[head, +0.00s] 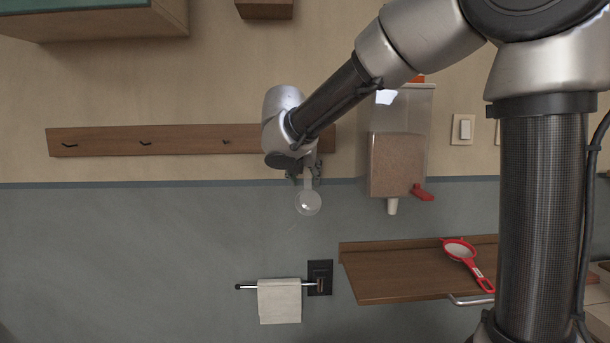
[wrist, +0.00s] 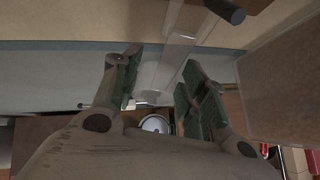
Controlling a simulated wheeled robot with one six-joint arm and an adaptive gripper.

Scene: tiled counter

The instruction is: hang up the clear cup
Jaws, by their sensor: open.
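The clear cup (head: 308,204) is see-through, with a round bowl and a long flat handle. In the head view it is upright against the wall, just below my gripper (head: 305,172), near the right end of the hook rack (head: 185,141). In the wrist view the cup's handle (wrist: 177,45) runs up between the two fingers of my gripper (wrist: 161,64). The fingers are open, with gaps beside the handle. A dark peg (wrist: 226,10) shows beside the handle's upper end. I cannot tell whether the handle hangs on it; my wrist hides that part in the head view.
A clear dispenser (head: 397,155) with a red lever is close on the right. Below are a wooden shelf (head: 390,277) with a red strainer (head: 460,251) and a towel (head: 280,301) on a bar. The wall left of my gripper is clear below the rack.

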